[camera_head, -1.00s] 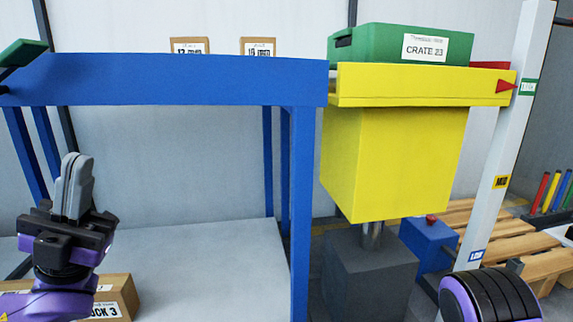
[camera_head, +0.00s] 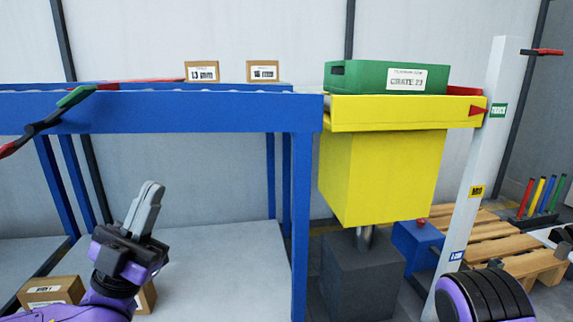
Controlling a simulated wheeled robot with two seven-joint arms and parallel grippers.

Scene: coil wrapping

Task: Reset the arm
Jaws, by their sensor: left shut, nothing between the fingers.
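My left gripper (camera_head: 148,208) is at the lower left of the head view, fingers together and pointing up, tilted to the right. Nothing is between them. It is in front of the blue table frame, apart from it and below its top. My left arm's purple links come in from the bottom left. A purple and black part of my right arm (camera_head: 487,296) shows at the bottom right.
A blue conveyor table (camera_head: 215,112) carries two small boxes (camera_head: 202,71) (camera_head: 263,71). A green crate (camera_head: 375,77) rests on a yellow lift (camera_head: 385,170). A white post (camera_head: 480,160) and wooden pallet (camera_head: 495,238) stand right. A cardboard box (camera_head: 48,291) lies low left.

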